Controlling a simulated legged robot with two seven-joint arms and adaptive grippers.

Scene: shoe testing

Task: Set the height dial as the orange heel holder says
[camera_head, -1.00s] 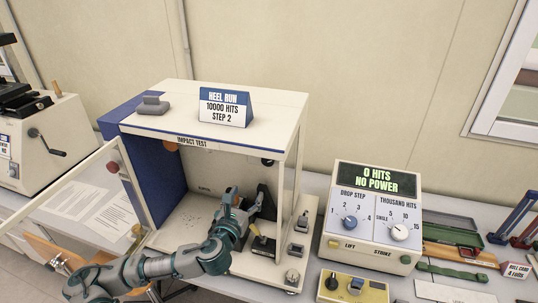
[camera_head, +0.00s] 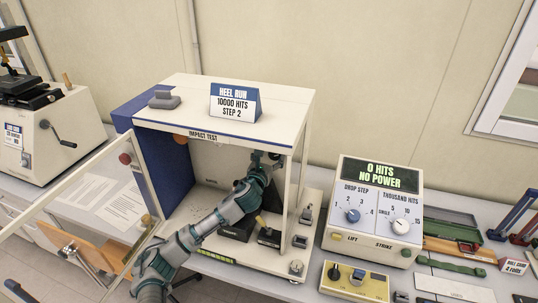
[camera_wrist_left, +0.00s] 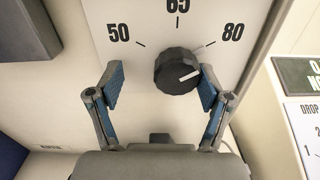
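The height dial (camera_wrist_left: 175,72) is a black ribbed knob on a pale plate marked 50, 65 and 80. Its white pointer line aims right and slightly up, close to the 80 side. My left gripper (camera_wrist_left: 160,80) is open, with one finger on each side of the knob; the right finger is close to it, and contact is unclear. In the head view my left gripper (camera_head: 266,160) is high inside the impact test cabinet and hides the dial. My right gripper is out of view.
The cabinet (camera_head: 290,90) carries a sign (camera_head: 235,102) reading HEEL RUN, 10000 HITS, STEP 2. Its open clear door stands at the left. A control box (camera_head: 374,215) at the right reads 0 HITS, NO POWER. A yellow box (camera_head: 355,282) stands in front.

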